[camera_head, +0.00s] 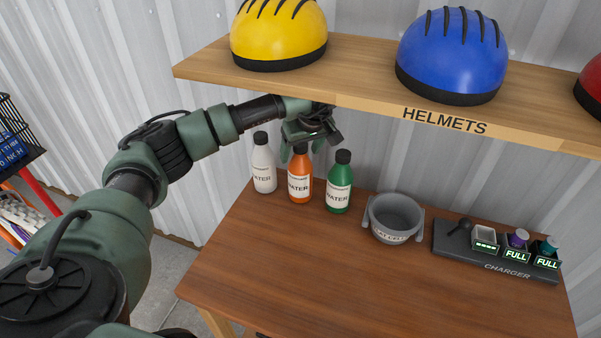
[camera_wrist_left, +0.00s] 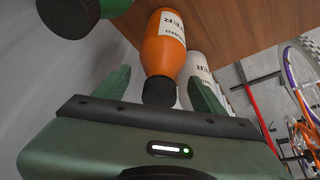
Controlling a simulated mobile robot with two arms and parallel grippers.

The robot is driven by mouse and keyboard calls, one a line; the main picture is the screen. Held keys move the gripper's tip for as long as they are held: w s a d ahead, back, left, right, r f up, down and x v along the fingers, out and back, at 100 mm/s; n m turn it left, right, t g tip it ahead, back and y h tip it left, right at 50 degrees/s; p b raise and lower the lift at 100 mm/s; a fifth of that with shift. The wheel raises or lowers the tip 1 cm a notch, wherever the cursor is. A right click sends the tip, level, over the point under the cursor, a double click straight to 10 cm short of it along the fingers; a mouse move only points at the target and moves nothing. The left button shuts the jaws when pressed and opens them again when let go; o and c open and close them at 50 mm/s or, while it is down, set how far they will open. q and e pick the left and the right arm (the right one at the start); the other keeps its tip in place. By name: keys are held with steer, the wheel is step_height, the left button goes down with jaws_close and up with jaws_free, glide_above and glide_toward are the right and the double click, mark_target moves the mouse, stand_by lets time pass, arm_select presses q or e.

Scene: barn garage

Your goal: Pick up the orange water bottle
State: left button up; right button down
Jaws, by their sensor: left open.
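The orange water bottle (camera_head: 299,186) stands upright on the wooden table, between a white bottle and a green bottle. My left gripper (camera_head: 303,150) is right above it, pointing down, with its fingers around the bottle's top. In the left wrist view the orange bottle (camera_wrist_left: 164,48) lies between the two open fingers of my left gripper (camera_wrist_left: 158,78), its black cap close to the palm. I see a gap on each side of the cap. My right gripper is not in view.
The white bottle (camera_head: 263,168) and green bottle (camera_head: 339,186) stand close on either side. The wooden shelf (camera_head: 360,92) with helmets overhangs the gripper. A grey bowl (camera_head: 396,215) and a charger (camera_head: 495,250) are to the right. The table's front (camera_head: 320,270) is clear.

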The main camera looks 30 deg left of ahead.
arm_select(q)
steer(key=shift+w+a, duration=0.25)
steer(key=shift+a, duration=0.25)
steer(key=shift+w+a+f+p, duration=0.1)
steer(key=shift+f+p, duration=0.3)
steer(key=shift+f, duration=0.2)
jaws_close()
steer(key=shift+r, duration=0.1)
steer(key=shift+r, duration=0.25)
steer(key=shift+f, duration=0.15)
